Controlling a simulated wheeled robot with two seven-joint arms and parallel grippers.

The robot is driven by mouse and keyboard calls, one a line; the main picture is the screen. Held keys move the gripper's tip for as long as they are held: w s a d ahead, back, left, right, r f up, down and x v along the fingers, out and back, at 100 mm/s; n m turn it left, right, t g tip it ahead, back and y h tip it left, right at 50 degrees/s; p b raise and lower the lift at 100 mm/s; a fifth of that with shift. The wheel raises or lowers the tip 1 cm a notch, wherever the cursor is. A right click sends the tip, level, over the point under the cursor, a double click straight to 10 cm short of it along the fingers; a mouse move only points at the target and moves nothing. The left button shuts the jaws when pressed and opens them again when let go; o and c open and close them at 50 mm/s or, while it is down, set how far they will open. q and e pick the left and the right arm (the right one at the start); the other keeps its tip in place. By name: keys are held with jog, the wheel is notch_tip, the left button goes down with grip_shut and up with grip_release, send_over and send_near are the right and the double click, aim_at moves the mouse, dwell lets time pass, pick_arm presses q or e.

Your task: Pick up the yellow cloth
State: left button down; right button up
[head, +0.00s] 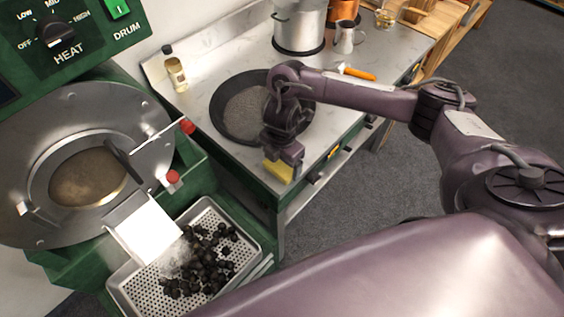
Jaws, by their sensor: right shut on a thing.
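The yellow cloth (279,171) shows as a small folded patch under my right gripper (282,160), above the front left corner of the counter. My right gripper is shut on the cloth, and its fingers hide the cloth's upper part. I cannot tell whether the cloth's lower edge touches the counter top. My left gripper is not in the head view.
A dark pan (226,117) lies behind my right gripper. A bottle (175,70), a steel pot (299,27) and an orange-handled tool (358,73) stand or lie on the counter (190,103). The green roaster and a perforated tray (138,292) of dark chestnuts are left.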

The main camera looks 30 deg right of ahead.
aim_at(282, 165)
notch_tip(282, 165, up, 20)
jog(key=p, duration=0.5)
jog(key=shift+f, duration=0.25)
